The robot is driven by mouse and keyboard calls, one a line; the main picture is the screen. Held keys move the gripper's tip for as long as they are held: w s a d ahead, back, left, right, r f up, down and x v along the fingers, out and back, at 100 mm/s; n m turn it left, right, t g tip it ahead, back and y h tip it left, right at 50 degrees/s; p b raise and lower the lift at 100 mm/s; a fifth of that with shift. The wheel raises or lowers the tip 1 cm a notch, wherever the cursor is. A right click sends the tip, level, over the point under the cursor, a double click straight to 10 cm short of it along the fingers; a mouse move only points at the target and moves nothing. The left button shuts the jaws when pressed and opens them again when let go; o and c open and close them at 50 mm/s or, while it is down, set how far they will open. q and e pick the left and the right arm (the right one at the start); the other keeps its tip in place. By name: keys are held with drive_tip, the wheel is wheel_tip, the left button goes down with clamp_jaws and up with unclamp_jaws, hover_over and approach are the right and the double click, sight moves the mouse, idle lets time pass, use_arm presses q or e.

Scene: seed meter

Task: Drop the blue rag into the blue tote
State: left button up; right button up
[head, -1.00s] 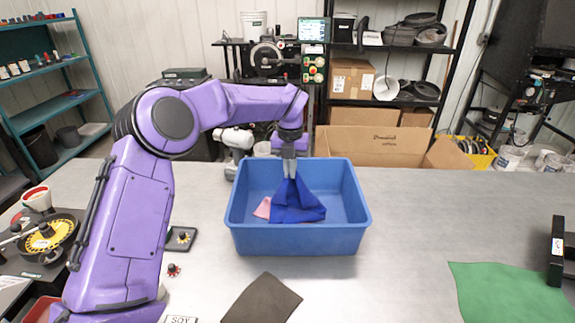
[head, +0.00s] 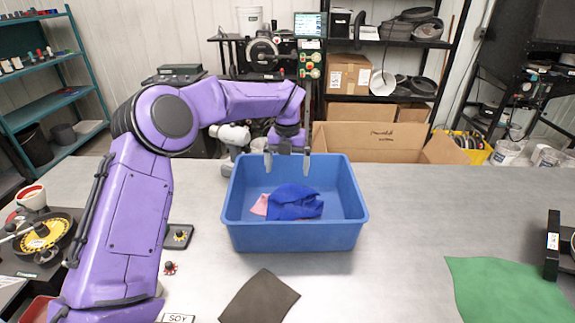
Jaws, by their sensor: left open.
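The blue rag (head: 294,203) lies crumpled on the floor of the blue tote (head: 295,238). A pink cloth (head: 260,205) lies in the tote too, at the rag's left, partly covered by it. My left gripper (head: 287,162) is open and empty above the back part of the tote, its two fingers spread apart and clear of the rag. My right gripper is not in view.
A dark brown cloth (head: 259,298) lies on the grey table (head: 405,225) in front of the tote. A green cloth (head: 508,290) lies at the right, beside a black stand (head: 553,245). A seed meter disc (head: 40,233) is at the left.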

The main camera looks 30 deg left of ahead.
use_arm(q)
wheel_tip(320, 180, up, 5)
drive_tip(key=p, duration=0.4)
drive_tip(key=shift+w+r, duration=0.1)
drive_tip(key=shift+r, duration=0.1)
wheel_tip(320, 180, up, 11)
drive_tip(key=shift+f+b, duration=0.2)
drive_tip(key=shift+b, duration=0.25)
